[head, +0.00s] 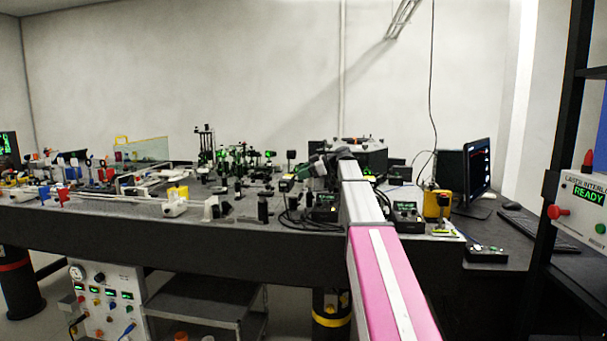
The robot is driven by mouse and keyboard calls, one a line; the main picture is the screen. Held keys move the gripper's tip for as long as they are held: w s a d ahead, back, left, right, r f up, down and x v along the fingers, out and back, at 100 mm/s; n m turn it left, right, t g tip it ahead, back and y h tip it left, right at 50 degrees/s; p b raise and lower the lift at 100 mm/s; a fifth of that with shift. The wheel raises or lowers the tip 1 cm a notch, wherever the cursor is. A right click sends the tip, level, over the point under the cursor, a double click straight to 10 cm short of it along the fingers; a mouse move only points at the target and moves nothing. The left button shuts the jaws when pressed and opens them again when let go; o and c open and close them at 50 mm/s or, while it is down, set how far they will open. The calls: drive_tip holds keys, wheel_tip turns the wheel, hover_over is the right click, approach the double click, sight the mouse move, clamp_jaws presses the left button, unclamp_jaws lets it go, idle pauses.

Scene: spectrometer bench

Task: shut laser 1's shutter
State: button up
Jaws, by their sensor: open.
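My arm reaches from the lower right over the bench, and my gripper (318,166) is at its far end, small and dark among the optics. It is open; its fingertips are hard to make out, and I cannot tell whether it touches anything. A large black housing (372,160) stands just behind and right of my wrist, partly hidden by my arm. No label for laser 1 is readable, so I cannot tell whether this housing is it. The shutter cannot be made out.
The dark optical table (130,232) carries green-lit optic mounts (238,160) left of my gripper. Small controllers (405,212) and a yellow device (437,204) stand right of my arm. A monitor (478,172) and an interlock box reading READY (583,205) are farther right.

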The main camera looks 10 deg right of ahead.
clamp_jaws()
drive_tip(key=shift+r, duration=0.1)
drive_tip(key=h, duration=0.1)
drive_tip(key=r+g+h, duration=0.1)
drive_tip(key=h, duration=0.1)
drive_tip(key=shift+w+a, duration=0.2)
drive_tip(key=shift+a, duration=0.2)
drive_tip(key=h, duration=0.1)
drive_tip(key=g+h, duration=0.1)
drive_tip(key=shift+w+a+r+h, duration=0.15)
drive_tip(key=shift+a+r+h, duration=0.15)
drive_tip(key=shift+a+r, duration=0.1)
drive_tip(key=h, duration=0.1)
drive_tip(key=a+g+h, duration=0.1)
drive_tip(key=h, duration=0.1)
drive_tip(key=shift+w+r, duration=0.2)
drive_tip(key=shift+w+a+g+h, duration=0.1)
drive_tip(key=shift+a+g+h, duration=0.15)
drive_tip(key=shift+h, duration=0.55)
drive_tip(key=shift+a+g+h, duration=0.15)
drive_tip(key=shift+a+h, duration=0.1)
drive_tip(key=shift+h, duration=0.55)
